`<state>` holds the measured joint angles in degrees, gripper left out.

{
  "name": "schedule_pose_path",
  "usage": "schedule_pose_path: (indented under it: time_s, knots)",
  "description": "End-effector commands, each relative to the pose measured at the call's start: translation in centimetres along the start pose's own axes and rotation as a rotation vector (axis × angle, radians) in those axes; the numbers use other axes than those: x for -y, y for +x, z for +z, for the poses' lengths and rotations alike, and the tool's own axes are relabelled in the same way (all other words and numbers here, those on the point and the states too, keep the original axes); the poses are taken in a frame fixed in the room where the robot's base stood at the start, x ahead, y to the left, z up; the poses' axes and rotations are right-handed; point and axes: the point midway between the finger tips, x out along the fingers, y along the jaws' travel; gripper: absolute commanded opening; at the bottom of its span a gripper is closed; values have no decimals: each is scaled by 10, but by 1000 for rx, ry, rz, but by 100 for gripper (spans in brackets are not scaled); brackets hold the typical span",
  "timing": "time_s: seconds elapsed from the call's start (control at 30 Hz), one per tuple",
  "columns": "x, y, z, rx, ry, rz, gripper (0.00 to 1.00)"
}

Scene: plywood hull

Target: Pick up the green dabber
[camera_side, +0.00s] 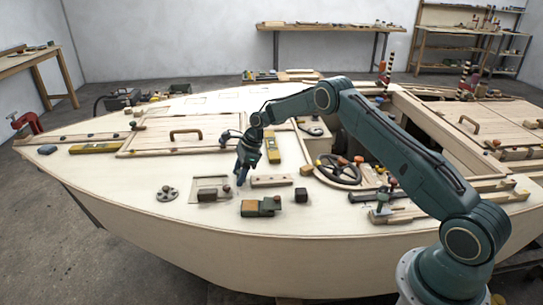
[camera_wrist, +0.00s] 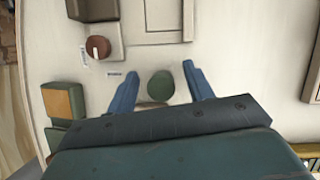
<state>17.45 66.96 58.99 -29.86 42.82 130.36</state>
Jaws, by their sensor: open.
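A round green piece, which I take to be the green dabber (camera_wrist: 160,84), shows from above in the wrist view. It lies between the two blue fingers of my gripper (camera_wrist: 161,70), with a gap on each side. My gripper is open and nothing is held. In the side view my gripper (camera_side: 241,182) points down low over the pale deck. I cannot pick out the dabber there. How far the fingertips are above the deck is hard to tell.
An orange and green block (camera_side: 260,207), a dark cube (camera_side: 301,195) and a wooden block (camera_side: 271,181) lie close by. A dark block (camera_side: 207,195) and a grey disc (camera_side: 167,194) are to the left. A brown round piece (camera_wrist: 98,47) shows in the wrist view.

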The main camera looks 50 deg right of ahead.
Motion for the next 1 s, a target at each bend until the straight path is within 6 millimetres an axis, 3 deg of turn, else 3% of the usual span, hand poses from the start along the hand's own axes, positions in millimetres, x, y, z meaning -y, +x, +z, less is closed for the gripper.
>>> schedule_pose_path:
  time_s: [0.23,0.47,0.8,1.0]
  knots:
    - [0,0,0,0,0,0,50]
    - [0,0,0,0,0,0,5]
    - [0,-2,1,0,0,0,4]
    - [0,-15,6,1,-2,-1,4]
